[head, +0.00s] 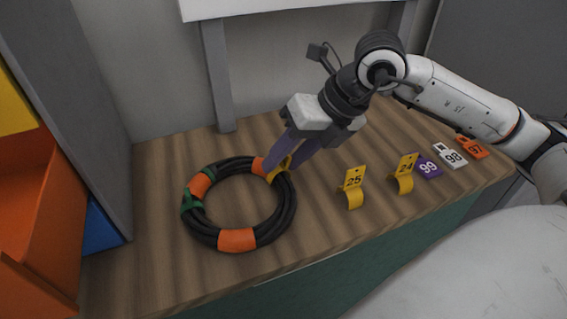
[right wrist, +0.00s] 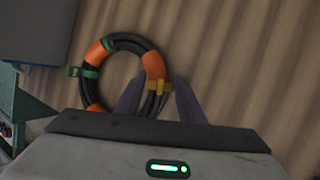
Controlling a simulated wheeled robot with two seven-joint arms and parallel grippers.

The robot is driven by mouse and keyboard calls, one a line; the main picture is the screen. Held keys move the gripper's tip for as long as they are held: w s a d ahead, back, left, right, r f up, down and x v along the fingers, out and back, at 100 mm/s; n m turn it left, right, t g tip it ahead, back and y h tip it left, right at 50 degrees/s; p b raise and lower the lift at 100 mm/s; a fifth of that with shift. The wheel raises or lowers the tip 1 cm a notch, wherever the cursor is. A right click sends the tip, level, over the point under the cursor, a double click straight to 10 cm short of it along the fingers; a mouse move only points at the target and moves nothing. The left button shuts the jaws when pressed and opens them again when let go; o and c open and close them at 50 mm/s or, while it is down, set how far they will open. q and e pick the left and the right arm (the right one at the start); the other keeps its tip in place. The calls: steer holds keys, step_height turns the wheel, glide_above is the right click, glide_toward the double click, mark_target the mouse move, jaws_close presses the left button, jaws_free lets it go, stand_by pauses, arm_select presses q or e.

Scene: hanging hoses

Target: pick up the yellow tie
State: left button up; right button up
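A coiled black hose (head: 289,206) with orange bands lies on the wooden bench; it also shows in the right wrist view (right wrist: 119,41). A yellow tie (head: 284,168) sits on the coil's upper right, beside an orange band, partly hidden by my fingers. In the right wrist view the yellow tie (right wrist: 159,87) shows between my fingers. My right gripper (head: 279,166) points down at this part of the coil, its purple-grey fingers apart on either side of the tie. Two more yellow ties, tagged 25 (head: 354,187) and 24 (head: 404,174), stand on the bench. My left gripper is not in view.
Green ties (head: 192,201) are on the coil's left side. Tags 99 (head: 428,168), 98 (head: 452,157) and 97 (head: 472,147) lie at the bench's right. An orange bin (head: 35,215) stands at the left. The bench (head: 150,270) is clear left of and in front of the coil.

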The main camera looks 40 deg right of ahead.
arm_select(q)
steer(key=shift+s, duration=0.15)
arm_select(e)
steer(key=shift+c, duration=0.6)
